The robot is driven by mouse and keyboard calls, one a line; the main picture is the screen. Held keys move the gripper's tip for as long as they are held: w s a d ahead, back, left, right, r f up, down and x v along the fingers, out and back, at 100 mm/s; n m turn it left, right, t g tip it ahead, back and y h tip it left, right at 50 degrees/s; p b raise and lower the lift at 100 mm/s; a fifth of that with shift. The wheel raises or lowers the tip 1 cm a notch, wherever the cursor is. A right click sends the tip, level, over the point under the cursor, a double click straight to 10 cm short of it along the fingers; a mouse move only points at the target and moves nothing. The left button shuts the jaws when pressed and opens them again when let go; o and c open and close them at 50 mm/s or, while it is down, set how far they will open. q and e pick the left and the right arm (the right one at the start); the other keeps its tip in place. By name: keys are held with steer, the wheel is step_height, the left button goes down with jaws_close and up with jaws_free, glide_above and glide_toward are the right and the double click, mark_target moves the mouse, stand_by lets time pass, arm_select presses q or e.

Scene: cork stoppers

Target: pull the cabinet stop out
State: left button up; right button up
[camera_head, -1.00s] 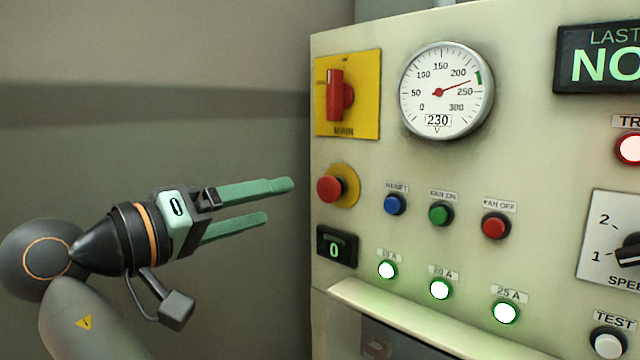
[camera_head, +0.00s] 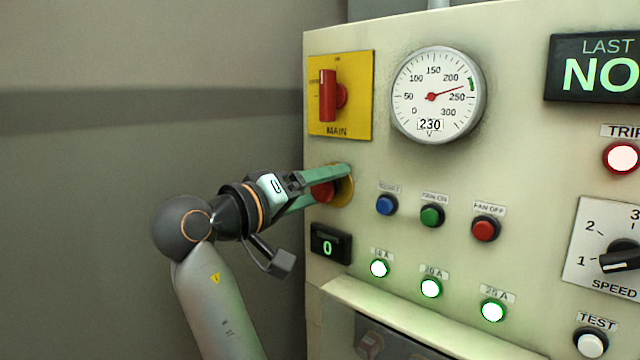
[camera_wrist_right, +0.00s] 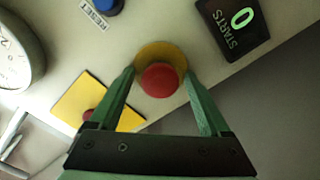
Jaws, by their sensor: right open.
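The cabinet stop is a red mushroom button (camera_head: 323,192) on a yellow round plate (camera_head: 346,191), on the left of the cabinet front below the yellow main switch. It also shows in the right wrist view as a red button (camera_wrist_right: 160,80). My right gripper (camera_head: 330,185) is at the button with its green fingers on either side of it. In the right wrist view the fingers (camera_wrist_right: 160,88) are apart and the red head sits between their tips, with a gap showing on each side. The fingers partly cover the button in the head view. My left gripper is not in view.
The red main switch (camera_head: 328,95) is above the stop. Blue (camera_head: 386,204), green (camera_head: 432,215) and red (camera_head: 486,229) buttons are to the right. A counter reading 0 (camera_head: 331,243) is just below. Free room lies left of the cabinet.

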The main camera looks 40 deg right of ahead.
steer(key=shift+c, duration=0.4)
jaws_close()
stand_by(0.6)
